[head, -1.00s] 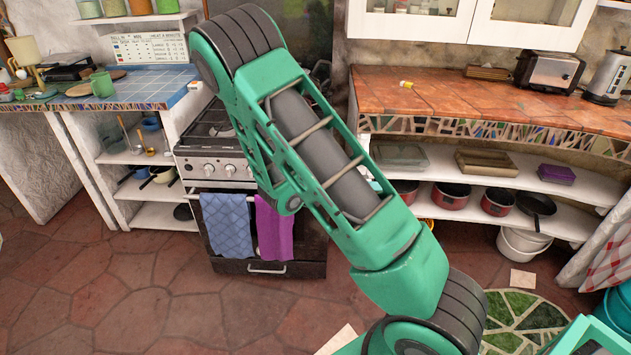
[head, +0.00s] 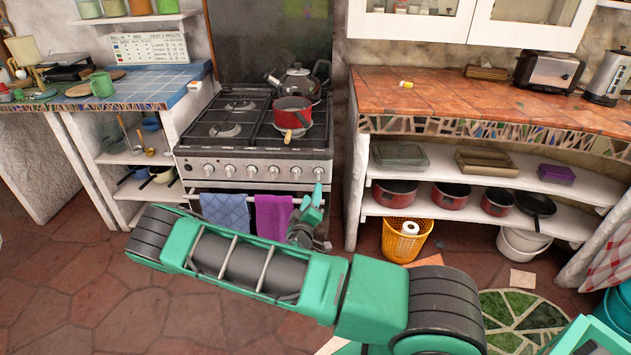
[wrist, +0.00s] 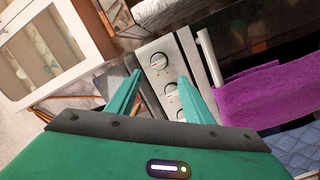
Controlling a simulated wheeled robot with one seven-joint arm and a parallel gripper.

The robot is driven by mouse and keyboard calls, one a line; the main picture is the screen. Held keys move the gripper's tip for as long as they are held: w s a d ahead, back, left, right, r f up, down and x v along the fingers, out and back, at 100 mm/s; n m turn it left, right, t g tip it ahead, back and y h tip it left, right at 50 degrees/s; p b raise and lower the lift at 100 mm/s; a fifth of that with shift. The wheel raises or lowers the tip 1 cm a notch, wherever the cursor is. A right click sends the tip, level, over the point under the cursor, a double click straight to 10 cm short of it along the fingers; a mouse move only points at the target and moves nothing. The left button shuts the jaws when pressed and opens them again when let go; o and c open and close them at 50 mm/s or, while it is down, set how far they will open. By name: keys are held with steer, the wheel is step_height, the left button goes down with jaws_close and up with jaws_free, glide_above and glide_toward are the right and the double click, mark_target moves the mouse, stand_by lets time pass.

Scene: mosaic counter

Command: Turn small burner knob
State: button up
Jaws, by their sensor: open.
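A row of several round knobs runs along the front panel of the stove (head: 190,168) in the head view. My gripper (head: 318,186) is at the right end of this row, with its fingertips close to the rightmost knob (head: 318,172). In the wrist view my gripper (wrist: 160,76) is open and empty. One knob (wrist: 158,62) shows just past the fingertips, and another knob (wrist: 171,89) shows between the two fingers. I cannot tell whether a finger touches a knob. No frame shows which knob belongs to the small burner.
A red pot (head: 293,106) and a kettle (head: 298,80) stand on the stovetop. A blue towel (head: 226,209) and a purple towel (head: 272,215) hang on the oven front just below the knobs. A yellow basket (head: 405,240) stands on the floor to the right.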

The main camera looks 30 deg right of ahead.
mark_target(317, 177)
steer(key=x, duration=1)
steer(key=shift+d, duration=0.1)
steer(key=c, duration=1)
